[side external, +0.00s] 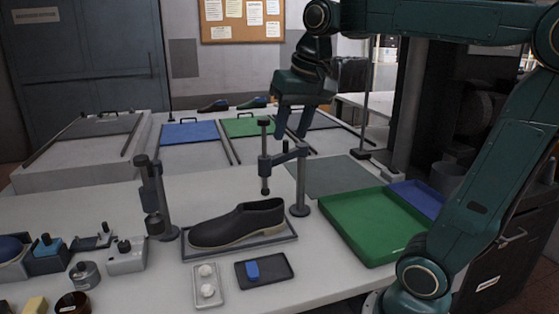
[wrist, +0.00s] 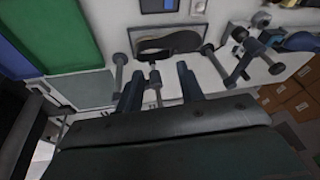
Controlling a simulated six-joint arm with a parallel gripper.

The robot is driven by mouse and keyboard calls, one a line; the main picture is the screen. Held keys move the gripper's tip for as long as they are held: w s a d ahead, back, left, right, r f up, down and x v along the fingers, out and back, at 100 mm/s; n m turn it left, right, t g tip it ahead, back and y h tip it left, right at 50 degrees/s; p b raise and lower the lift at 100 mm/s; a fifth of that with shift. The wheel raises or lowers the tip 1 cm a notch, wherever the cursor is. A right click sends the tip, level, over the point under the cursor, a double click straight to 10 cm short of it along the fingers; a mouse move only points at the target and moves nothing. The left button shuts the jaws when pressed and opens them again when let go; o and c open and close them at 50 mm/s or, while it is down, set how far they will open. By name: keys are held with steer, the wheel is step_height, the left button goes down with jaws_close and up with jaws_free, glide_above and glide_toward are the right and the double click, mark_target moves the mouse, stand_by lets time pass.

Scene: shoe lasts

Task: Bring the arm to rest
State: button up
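My gripper (side external: 292,128) hangs with its fingers down over the back of the table, just above and behind the right clamp stand (side external: 301,180) in the side view. In the wrist view my gripper (wrist: 159,70) has its two fingers well apart. A part of a clamp stand (wrist: 154,80) shows in the gap, but nothing appears gripped.
A left clamp stand (side external: 157,200) stands by the shoe. A green tray (side external: 372,225) and blue tray (side external: 418,199) lie at right. A small dark tray (side external: 265,271) holds a blue block. Small tools crowd the left front. A grey mat (side external: 328,176) is bare.

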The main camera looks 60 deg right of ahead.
steer(key=s+a+f+n+t, duration=0.2)
steer(key=s+a+f+n, duration=0.4)
steer(key=s+f, duration=0.3)
steer(key=shift+s+a+f+n+y, duration=0.25)
steer(key=shift+s+f+n+y, duration=0.15)
steer(key=shift+s, duration=0.25)
